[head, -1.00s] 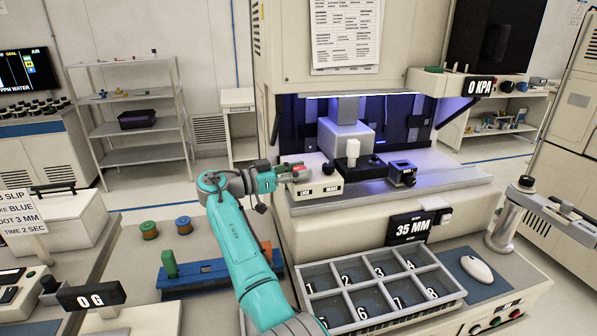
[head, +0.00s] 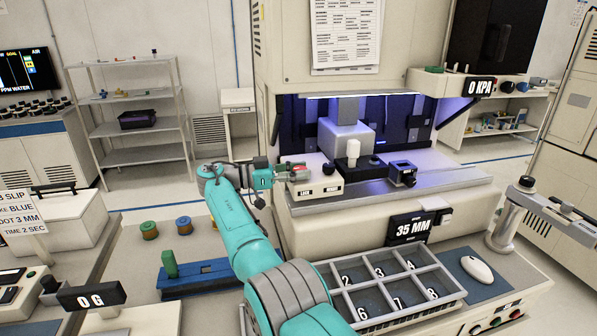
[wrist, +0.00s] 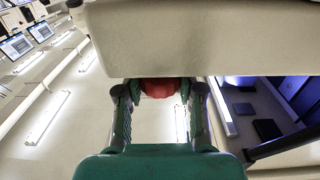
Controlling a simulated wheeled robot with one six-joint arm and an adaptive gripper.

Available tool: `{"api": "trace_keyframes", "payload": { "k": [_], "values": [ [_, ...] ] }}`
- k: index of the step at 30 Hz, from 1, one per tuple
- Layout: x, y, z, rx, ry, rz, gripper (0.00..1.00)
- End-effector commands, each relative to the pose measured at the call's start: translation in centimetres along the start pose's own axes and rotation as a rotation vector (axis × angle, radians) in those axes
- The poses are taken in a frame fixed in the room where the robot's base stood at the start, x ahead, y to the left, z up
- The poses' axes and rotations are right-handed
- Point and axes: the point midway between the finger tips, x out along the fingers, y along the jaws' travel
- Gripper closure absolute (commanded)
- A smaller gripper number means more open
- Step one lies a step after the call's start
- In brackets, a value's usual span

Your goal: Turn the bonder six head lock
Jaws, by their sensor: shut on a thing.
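The head lock is a red knob (wrist: 160,88) at the cream block (head: 318,190) on the left front of the bonder's bed. In the head view a little of its red shows beside the fingertips. My gripper (head: 290,170) reaches it from the left. In the wrist view, my gripper's (wrist: 160,97) two fingers stand on either side of the knob and are shut on it. The cream housing (wrist: 200,40) covers the upper part of that view and hides part of the knob. The small labels on the block are too small to read surely.
A numbered compartment tray (head: 450,286) lies below the bonder, partly hidden by my arm. A black knob (head: 328,168), a white-topped post (head: 353,150) and a black fixture (head: 402,173) stand near the lock. A 35 MM display (head: 416,227) is on the front.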

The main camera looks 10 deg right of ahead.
Motion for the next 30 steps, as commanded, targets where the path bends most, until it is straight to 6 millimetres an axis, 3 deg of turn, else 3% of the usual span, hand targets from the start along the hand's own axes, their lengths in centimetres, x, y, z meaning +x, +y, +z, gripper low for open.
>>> {"api": "trace_keyframes", "payload": {
  "k": [22, 23, 24, 26, 30],
  "values": [
    [0.13, 0.05, 0.30, -0.005, -0.002, 0.023, 0.97],
    [0.13, 0.05, 0.30, -0.005, -0.002, 0.023, 0.60],
    [0.12, 0.05, 0.30, -0.005, -0.002, 0.023, 0.50],
    [0.11, 0.04, 0.26, -0.004, -0.001, 0.023, 0.36],
    [0.07, 0.02, 0.17, -0.003, -0.001, 0.021, 0.36]
  ]
}}
